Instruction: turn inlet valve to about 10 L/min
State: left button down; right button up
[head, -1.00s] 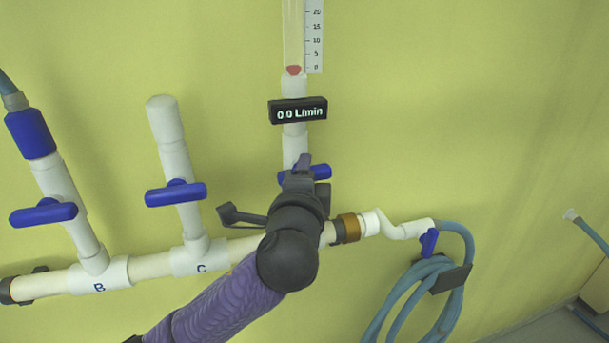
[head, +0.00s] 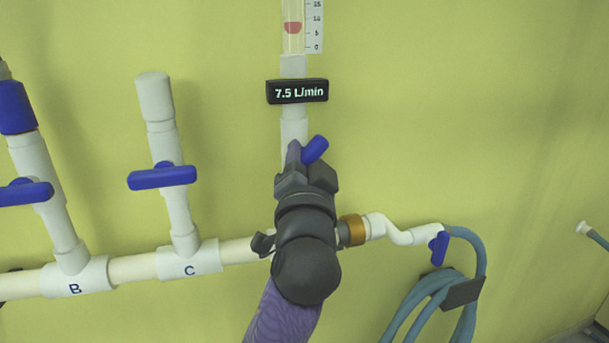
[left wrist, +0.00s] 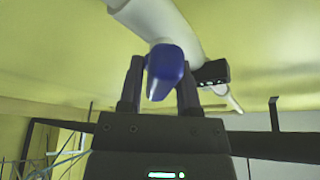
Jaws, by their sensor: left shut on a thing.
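The inlet valve's blue handle (head: 314,149) sits on the upright white pipe below the flow display and is tilted, its right end up. My left gripper (head: 304,165) is shut on this handle; in the left wrist view the blue handle (left wrist: 165,70) shows between the two dark fingers (left wrist: 160,85). My gripper and wrist hide part of the handle and the pipe's lower end. The display (head: 298,91) reads 7.5 L/min. The red float (head: 292,28) stands between the 5 and 10 marks of the scale (head: 315,25). My right gripper is not seen.
Branch C has a blue valve handle (head: 162,177) lying crosswise; branch B's blue handle (head: 22,191) is at the left edge. A white pipe bend (head: 395,232) with a small blue valve (head: 439,248) leads to a coiled blue hose (head: 430,300). The wall at upper right is clear.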

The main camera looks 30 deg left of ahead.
pick_arm(q)
jog(key=shift+f+n+y+b, duration=0.1)
jog(key=shift+n+y+b, duration=0.3)
jog(key=shift+n, duration=0.6)
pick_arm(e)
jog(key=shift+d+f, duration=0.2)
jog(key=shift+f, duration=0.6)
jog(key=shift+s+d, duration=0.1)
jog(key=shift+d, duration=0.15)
